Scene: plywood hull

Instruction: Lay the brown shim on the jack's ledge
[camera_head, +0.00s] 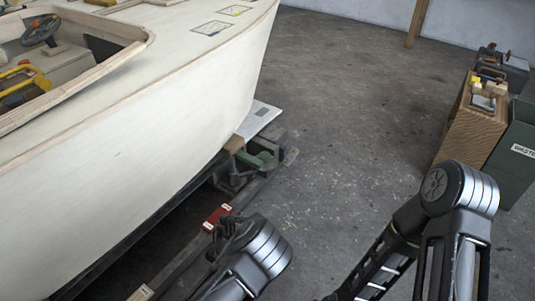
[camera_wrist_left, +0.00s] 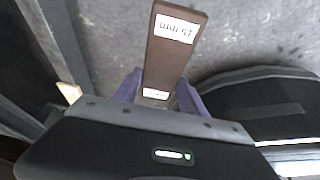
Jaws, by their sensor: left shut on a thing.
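The brown shim (camera_wrist_left: 165,65) is a flat strip with white labels, held between the purple fingertips of my left gripper (camera_wrist_left: 157,92) and reaching out past them. In the head view a red-brown piece with white labels (camera_head: 217,216) shows at my dark left gripper (camera_head: 228,229); it looks like the same shim. The jack (camera_head: 240,172) stands beside the hull, a grey body with a green part, further off than the gripper. Its ledge cannot be made out clearly. Only links of my right arm show; its gripper is out of frame.
The pale hull (camera_head: 130,150) fills the left and overhangs the jack. A brown block (camera_head: 235,144) sits under the hull by the jack, with a white panel (camera_head: 258,117) behind. A wooden cabinet (camera_head: 470,125) and green waste bin (camera_head: 515,150) stand right. The middle floor is clear.

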